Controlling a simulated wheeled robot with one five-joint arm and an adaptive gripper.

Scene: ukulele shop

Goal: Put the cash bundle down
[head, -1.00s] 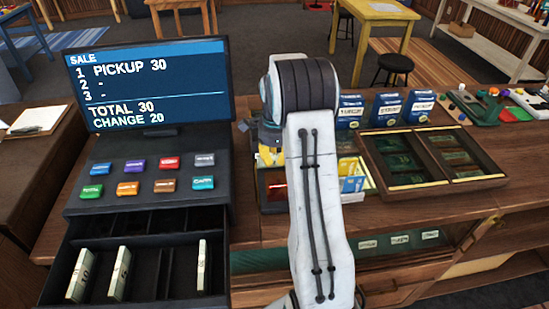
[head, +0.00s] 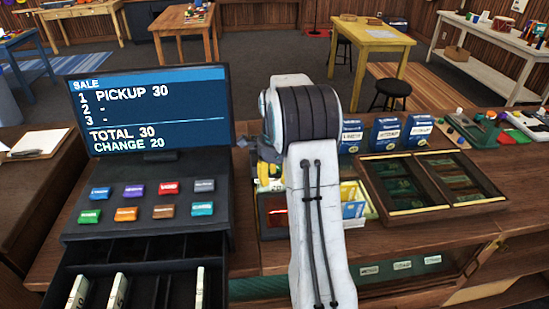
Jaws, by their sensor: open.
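Three pale cash bundles show in the open cash drawer (head: 150,262) of the register, cut off by the bottom edge of the head view: one at the left (head: 77,293), one beside it (head: 117,293) and one further right (head: 200,287). I cannot tell which of them the task means. My white arm rises over the counter and bends away at its dark ribbed joint.
The register screen (head: 150,110) reads PICKUP 30, TOTAL 30, CHANGE 20. Right of my arm are blue boxes (head: 386,134), a small card holder (head: 358,203) and a wooden compartment tray (head: 420,206). A yellow table (head: 375,35) and a black stool (head: 393,88) stand behind.

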